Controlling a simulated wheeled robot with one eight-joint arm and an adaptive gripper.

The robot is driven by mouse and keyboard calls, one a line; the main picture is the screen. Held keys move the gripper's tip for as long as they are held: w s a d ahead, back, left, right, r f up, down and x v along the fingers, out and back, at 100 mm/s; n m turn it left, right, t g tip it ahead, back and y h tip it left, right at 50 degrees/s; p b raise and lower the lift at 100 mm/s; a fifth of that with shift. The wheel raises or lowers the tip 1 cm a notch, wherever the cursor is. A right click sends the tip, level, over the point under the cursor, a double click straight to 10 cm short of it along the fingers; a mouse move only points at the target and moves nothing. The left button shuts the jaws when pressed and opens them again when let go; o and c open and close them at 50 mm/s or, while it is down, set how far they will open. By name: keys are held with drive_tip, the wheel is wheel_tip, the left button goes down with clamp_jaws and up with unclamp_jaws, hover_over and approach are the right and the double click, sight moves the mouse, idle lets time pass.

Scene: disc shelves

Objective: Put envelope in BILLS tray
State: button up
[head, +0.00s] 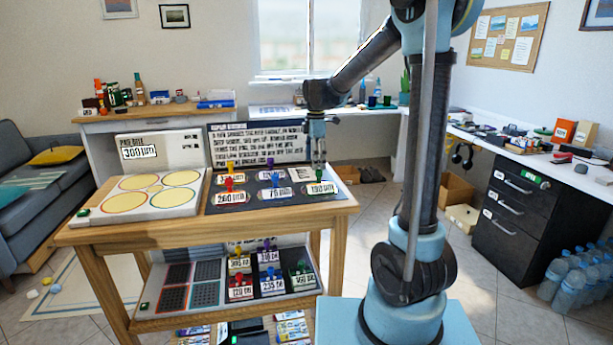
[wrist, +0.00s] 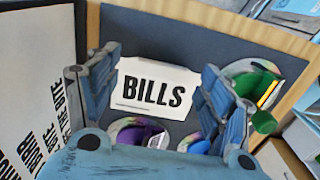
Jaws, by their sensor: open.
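A white piece printed BILLS (wrist: 153,88) lies on the dark board in the wrist view, between my fingers. I cannot tell whether it is the envelope or a tray's label. A small white piece (head: 302,174) shows at the same part of the board in the head view, just left of my gripper. My gripper (head: 318,157) points down above the back right of the table. In the wrist view its two fingers (wrist: 160,82) stand apart with nothing gripped. No separate envelope or BILLS tray can be made out.
Discs with coloured knobs stand close by on the dark board (head: 248,203), including a green-knobbed one (head: 320,178) at right. An upright text panel (head: 258,143) stands behind. A plate with yellow circles (head: 140,207) lies left.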

drive_tip(key=shift+f, duration=1.35)
drive_tip(key=c, duration=0.8)
drive_tip(key=shift+c, duration=0.4)
